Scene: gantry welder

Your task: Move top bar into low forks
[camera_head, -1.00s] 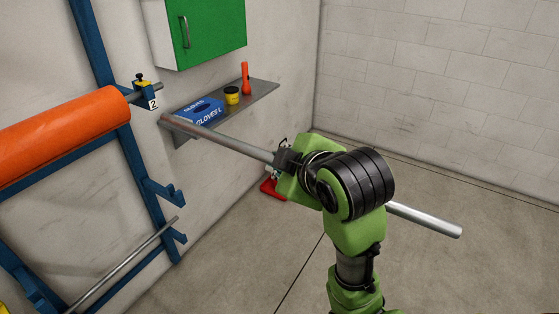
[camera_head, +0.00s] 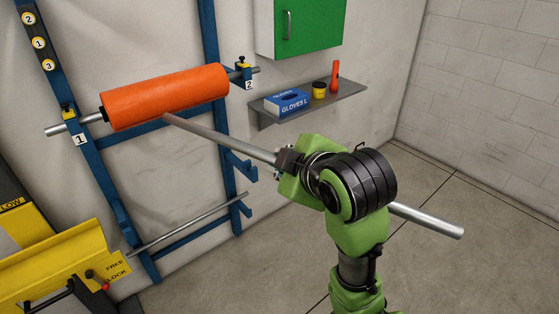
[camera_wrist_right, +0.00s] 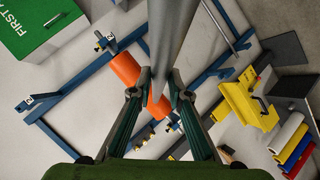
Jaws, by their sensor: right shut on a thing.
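A long grey metal bar (camera_head: 425,219) is held tilted in front of the wall rack, its far end overlapping the orange roll in the picture. My right gripper (camera_head: 285,160) is shut around it between its ends. In the right wrist view, the bar (camera_wrist_right: 173,35) passes between the two fingers of the gripper (camera_wrist_right: 158,92). The blue rack (camera_head: 212,120) has fork-like hooks on its posts: an upper right hook (camera_head: 241,168) that looks empty, and a left hook (camera_head: 124,218). A thinner bar (camera_head: 190,224) lies lower on the rack. My left gripper is not in view.
An orange roll (camera_head: 165,95) sits on a bar across the rack top between clamps labelled 1 and 2. A shelf (camera_head: 355,88) with a gloves box (camera_head: 288,103) stands right of it. Yellow equipment (camera_head: 55,268) is at lower left. Floor at right is clear.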

